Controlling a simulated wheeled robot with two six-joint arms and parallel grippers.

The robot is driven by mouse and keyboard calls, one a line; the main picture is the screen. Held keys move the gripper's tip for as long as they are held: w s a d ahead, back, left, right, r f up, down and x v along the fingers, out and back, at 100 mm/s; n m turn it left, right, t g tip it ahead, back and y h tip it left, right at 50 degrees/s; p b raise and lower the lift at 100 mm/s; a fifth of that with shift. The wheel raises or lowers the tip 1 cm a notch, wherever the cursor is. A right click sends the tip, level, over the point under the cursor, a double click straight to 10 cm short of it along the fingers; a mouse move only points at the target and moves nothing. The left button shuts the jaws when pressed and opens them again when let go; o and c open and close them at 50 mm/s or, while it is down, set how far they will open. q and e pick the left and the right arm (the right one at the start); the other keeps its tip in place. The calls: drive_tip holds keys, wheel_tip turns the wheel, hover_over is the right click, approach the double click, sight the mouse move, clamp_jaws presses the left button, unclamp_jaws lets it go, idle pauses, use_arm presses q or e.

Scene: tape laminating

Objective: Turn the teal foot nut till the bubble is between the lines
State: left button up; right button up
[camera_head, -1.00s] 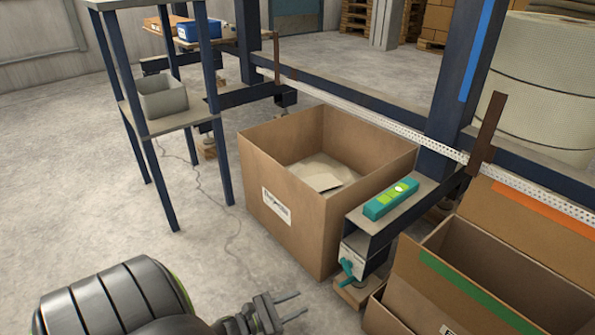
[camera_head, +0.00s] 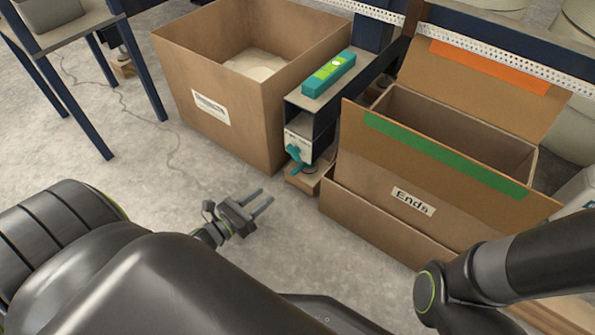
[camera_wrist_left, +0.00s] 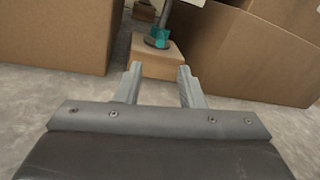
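The teal foot nut (camera_head: 294,153) sits low at the end of the dark frame's foot, above a wooden block (camera_head: 303,180). It also shows in the left wrist view (camera_wrist_left: 158,37), just beyond the fingertips and apart from them. A teal spirit level (camera_head: 328,74) lies on the frame's ledge with a bright green vial; the bubble and lines are too small to read. My left gripper (camera_head: 266,201) is open and empty, in front of and to the left of the block. In the left wrist view its two fingers (camera_wrist_left: 159,82) stand apart. My right gripper is not visible; only that arm shows.
An open cardboard box (camera_head: 215,75) stands left of the foot. Another box, labelled "Ends" (camera_head: 413,200), with a green strip, stands close on the right. The foot is in the gap between them. Bare concrete floor (camera_head: 150,150) lies in front.

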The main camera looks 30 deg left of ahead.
sight(295, 170)
use_arm(q)
drive_tip(key=b+x, duration=0.4)
drive_tip(key=x, duration=0.9)
drive_tip(key=shift+w+f, duration=0.15)
drive_tip(key=shift+w, duration=0.05)
drive_tip(key=shift+w+d, duration=0.2)
drive_tip(key=shift+w, duration=0.4)
drive_tip(key=shift+c, duration=0.5)
clamp_jaws()
